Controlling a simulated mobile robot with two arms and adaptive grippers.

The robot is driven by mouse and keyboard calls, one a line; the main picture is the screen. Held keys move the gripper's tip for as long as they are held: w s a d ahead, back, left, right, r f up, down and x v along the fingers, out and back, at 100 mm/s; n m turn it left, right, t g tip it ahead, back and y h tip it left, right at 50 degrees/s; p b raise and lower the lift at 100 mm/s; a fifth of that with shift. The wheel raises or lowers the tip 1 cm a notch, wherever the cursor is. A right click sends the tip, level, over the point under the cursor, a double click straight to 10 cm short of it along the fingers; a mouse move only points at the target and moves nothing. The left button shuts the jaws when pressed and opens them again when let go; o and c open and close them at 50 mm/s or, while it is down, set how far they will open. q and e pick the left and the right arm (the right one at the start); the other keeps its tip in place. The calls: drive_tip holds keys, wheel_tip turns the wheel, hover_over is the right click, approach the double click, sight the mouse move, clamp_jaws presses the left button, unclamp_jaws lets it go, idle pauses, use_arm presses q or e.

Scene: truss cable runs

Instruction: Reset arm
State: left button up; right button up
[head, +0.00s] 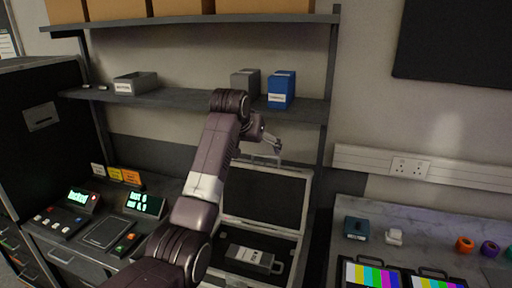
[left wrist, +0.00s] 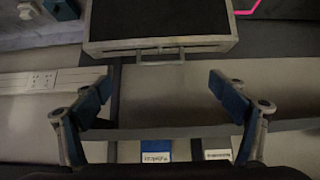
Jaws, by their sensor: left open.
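My left arm comes up through the middle of the head view, and its gripper (head: 272,146) is raised in front of the shelving, just below the blue box. In the left wrist view my left gripper (left wrist: 160,95) has its two fingers wide apart with nothing between them. Beyond the fingers is the open case's lid (left wrist: 160,22) with its handle; the case (head: 262,200) stands on the bench in the head view, holding a grey labelled device (head: 250,257). My right gripper is not in view.
A shelf (head: 180,98) carries a grey tray (head: 136,83), a grey box (head: 245,82) and a blue box (head: 282,90). A control panel with green displays (head: 145,205) is left. A marble-topped counter (head: 420,222) with colour-bar screens (head: 372,275) is right. A wall socket strip (head: 407,167) runs behind.

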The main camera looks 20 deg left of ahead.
use_arm(q)
drive_tip(key=s+f+g, duration=0.1)
drive_tip(key=s+f, duration=0.9)
drive_tip(key=f, duration=0.4)
drive_tip(key=s+f+g, duration=0.2)
drive_tip(key=s+f, duration=0.9)
drive_tip(key=f, duration=0.4)
drive_tip(key=s+d+f+m+g, duration=0.1)
drive_tip(key=s+f, duration=0.2)
drive_tip(key=s, duration=1.3)
drive_tip(key=s+f+m+g, duration=0.1)
drive_tip(key=s+f, duration=0.1)
drive_tip(key=s, duration=1.4)
wheel_tip(320, 180, down, 35)
drive_tip(key=s+g+b, duration=0.1)
drive_tip(key=g+b, duration=0.1)
drive_tip(key=b, duration=0.5)
drive_tip(key=s+a+f+b, duration=0.2)
drive_tip(key=s+f+b, duration=0.4)
drive_tip(key=s+f, duration=1.1)
wheel_tip(320, 180, down, 4)
drive_tip(key=shift+s+a+f+g, duration=0.1)
drive_tip(key=shift+s+a+g, duration=0.05)
drive_tip(key=shift+a+g, duration=0.25)
